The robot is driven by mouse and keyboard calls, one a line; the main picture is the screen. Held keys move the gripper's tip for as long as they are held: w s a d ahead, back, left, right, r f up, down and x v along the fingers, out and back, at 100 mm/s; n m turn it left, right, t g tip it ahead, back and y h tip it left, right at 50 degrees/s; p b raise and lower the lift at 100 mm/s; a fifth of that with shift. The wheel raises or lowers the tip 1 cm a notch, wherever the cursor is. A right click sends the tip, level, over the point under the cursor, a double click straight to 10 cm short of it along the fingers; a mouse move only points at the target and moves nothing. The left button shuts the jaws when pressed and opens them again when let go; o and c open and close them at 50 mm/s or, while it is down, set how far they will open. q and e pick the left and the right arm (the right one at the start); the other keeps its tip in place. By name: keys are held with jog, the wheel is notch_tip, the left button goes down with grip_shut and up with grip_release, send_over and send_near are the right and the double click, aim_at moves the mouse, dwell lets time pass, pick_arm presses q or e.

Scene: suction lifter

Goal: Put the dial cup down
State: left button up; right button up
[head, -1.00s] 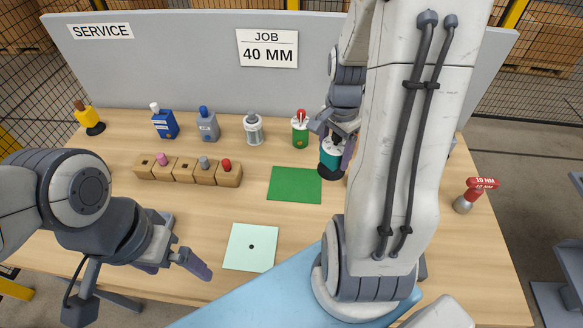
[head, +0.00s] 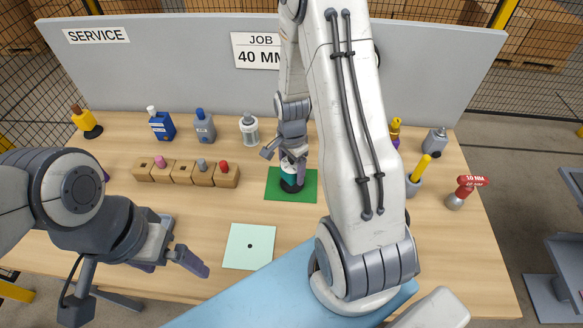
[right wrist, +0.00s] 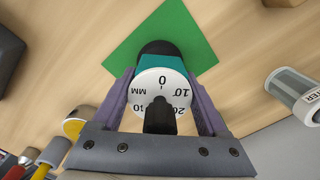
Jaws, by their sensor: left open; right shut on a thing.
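The dial cup (head: 289,180) has a teal body, a black base and a white dial face (right wrist: 150,84) with 0, 10, 20 and MM around a black knob. My right gripper (head: 291,166) is shut on it, with purple fingers on both sides in the right wrist view (right wrist: 161,78). The cup is upright over the green mat (head: 309,188). I cannot tell whether its base touches the mat. The mat also shows in the right wrist view (right wrist: 188,28). My left gripper (head: 172,262) is open and empty at the table's left front.
A pale square with a black dot (head: 236,256) lies in front of the mat. Wooden blocks with pegs (head: 182,172) stand left. A silver canister (head: 249,131) and blue bottle (head: 161,125) stand behind. A yellow-handled tool (head: 415,181) and red 10 MM piece (head: 457,196) stand right.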

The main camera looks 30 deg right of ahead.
jog(key=shift+f, duration=0.2)
jog(key=o, duration=1.4)
jog(key=shift+r, duration=0.1)
jog(key=shift+r, duration=0.25)
jog(key=shift+w+r, duration=0.1)
jog(key=shift+r, duration=0.25)
notch_tip(320, 180, up, 11)
jog(key=shift+r+b, duration=0.1)
jog(key=shift+b, duration=0.5)
